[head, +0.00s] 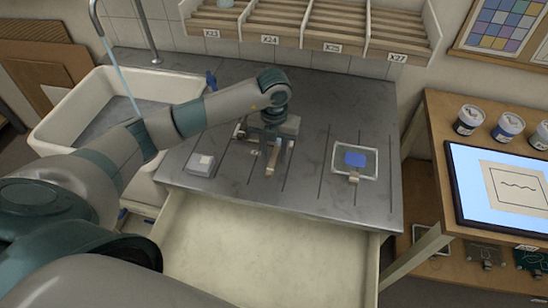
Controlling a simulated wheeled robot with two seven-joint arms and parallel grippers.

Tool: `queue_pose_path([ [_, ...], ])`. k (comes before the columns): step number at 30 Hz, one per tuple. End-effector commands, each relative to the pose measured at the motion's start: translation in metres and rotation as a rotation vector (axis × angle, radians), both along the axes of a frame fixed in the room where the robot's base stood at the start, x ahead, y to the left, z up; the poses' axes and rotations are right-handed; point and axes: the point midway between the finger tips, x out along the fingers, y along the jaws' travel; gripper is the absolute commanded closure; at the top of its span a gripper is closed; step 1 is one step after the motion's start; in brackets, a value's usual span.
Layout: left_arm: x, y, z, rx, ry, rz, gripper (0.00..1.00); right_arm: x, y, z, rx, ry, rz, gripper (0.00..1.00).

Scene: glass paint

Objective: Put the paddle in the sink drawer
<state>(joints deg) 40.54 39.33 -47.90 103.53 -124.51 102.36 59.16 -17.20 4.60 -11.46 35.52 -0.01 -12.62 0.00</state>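My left gripper (267,144) points down over the grey slotted counter, and its wrist hides most of what lies under it. A narrow wooden piece (272,159), possibly the paddle's handle, shows at its fingers. I cannot tell whether the fingers grip it. A blue flat piece (355,158) with a short wooden end lies on a small clear tray (371,172) at the counter's right; I cannot tell if this is the paddle. The drawer (265,250) under the counter is pulled out, and the part in view looks empty. My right gripper is not in view.
A white sink (65,110) with a thin stream of water from the tap (150,35) stands left. A pale block (200,162) sits at the counter's left front. Labelled racks (310,40) hang behind. A wooden table with jars (469,118) and a lit panel (467,200) stands right.

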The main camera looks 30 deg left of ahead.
Motion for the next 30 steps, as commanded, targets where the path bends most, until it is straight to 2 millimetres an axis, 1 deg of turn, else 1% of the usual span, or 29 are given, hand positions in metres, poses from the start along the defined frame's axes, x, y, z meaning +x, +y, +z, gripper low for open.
queue_pose_path([
  [1,0.0,0.0,0.0,0.0,0.0,0.0,0.78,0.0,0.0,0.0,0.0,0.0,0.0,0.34],
  [2,0.0,0.0,0.0,0.0,0.0,0.0,0.85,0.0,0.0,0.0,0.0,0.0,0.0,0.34],
  [3,0.0,0.0,0.0,0.0,0.0,0.0,0.94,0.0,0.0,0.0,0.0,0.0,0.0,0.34],
  [4,0.0,0.0,0.0,0.0,0.0,0.0,1.0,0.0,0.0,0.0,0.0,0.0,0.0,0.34],
  [14,0.0,0.0,0.001,0.0,-0.001,0.0,1.0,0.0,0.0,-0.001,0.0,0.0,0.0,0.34],
  [19,0.001,0.0,0.007,0.0,-0.002,0.001,1.0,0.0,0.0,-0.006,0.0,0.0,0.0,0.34],
  [23,0.001,0.001,0.02,0.001,-0.005,-0.001,1.0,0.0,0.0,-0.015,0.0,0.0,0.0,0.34],
  [26,0.002,0.0,0.035,-0.001,-0.006,0.0,1.0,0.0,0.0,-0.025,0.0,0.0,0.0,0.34],
  [27,0.002,-0.004,0.041,-0.002,-0.006,-0.004,1.0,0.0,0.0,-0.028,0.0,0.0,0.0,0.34],
  [30,0.002,-0.024,0.051,-0.003,-0.005,-0.005,1.0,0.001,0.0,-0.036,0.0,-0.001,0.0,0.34],
])
